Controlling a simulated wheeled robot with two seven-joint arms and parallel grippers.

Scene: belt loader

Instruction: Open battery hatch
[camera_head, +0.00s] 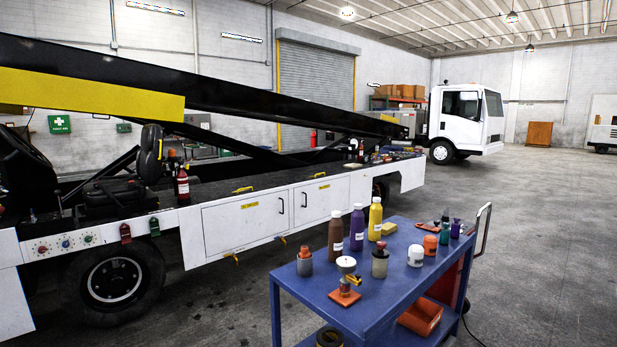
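The white side of the belt loader carries two flat hatch doors, and both look shut. The left hatch door (235,228) has a small yellow label and a black handle (281,206) near its right edge. The right hatch door (328,203) also has a yellow label and a black handle (305,200) near its left edge. Yellow latches (235,258) show along the lower edges, and other yellow pieces (242,190) sit on the deck above. The labels are too small to read, so I cannot tell which door is the battery hatch. Neither of my grippers is in view.
A blue cart (350,315) with several bottles and jars stands in front of the loader at the right. A black wheel (115,283) and control knobs (65,243) are left of the doors. Open concrete floor (540,230) lies to the right.

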